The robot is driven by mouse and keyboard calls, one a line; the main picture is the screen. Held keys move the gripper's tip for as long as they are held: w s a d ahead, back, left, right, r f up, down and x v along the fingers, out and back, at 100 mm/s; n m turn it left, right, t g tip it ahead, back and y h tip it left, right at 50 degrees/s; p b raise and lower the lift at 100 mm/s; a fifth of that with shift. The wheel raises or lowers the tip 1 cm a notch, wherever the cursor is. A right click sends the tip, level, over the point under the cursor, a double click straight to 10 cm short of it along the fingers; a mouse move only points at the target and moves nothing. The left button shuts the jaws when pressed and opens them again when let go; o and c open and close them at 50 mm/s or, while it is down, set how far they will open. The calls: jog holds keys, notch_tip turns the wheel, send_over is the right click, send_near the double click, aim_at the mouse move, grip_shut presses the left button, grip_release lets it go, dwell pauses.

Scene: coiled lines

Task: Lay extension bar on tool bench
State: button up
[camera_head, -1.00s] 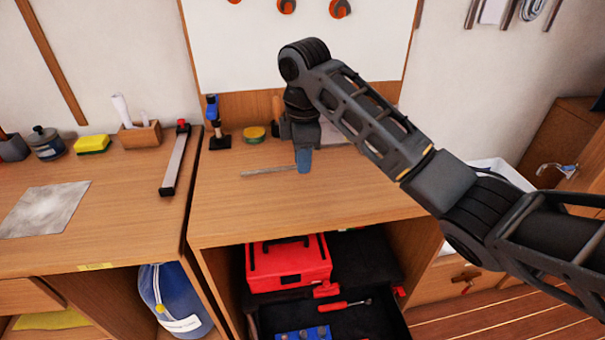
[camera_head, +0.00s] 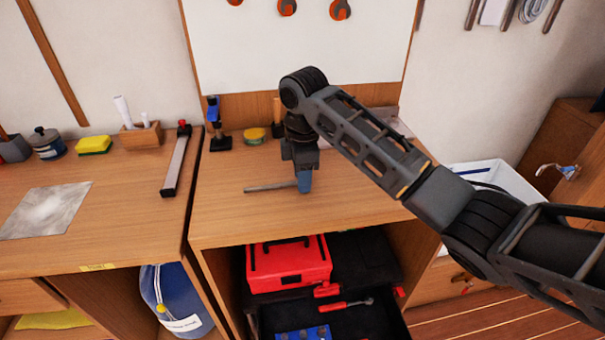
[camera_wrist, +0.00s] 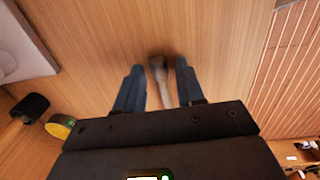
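The extension bar (camera_head: 268,188) is a thin grey rod with a thicker end. It lies level, sticking out to the left of my fingers, and looks to be resting on the tool bench (camera_head: 240,222). In the wrist view its thicker end (camera_wrist: 158,68) sits between my two blue fingers, with a small gap on each side. My gripper (camera_head: 304,182) points down close to the bench top, around the bar's right end. In the wrist view my gripper (camera_wrist: 161,80) is open. The bar's far part is hidden below the gripper body.
A blue-and-black tool (camera_head: 217,128) and a yellow tin (camera_head: 254,136) stand at the bench's back. The left worktop carries a long clamp-like bar (camera_head: 177,160). The bench's front left is clear.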

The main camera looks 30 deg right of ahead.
jog(key=shift+o, duration=0.3)
notch_tip(320, 180, up, 12)
jog(key=p, duration=0.2)
jog(key=shift+s+a+r, duration=0.15)
jog(key=shift+s, duration=0.2)
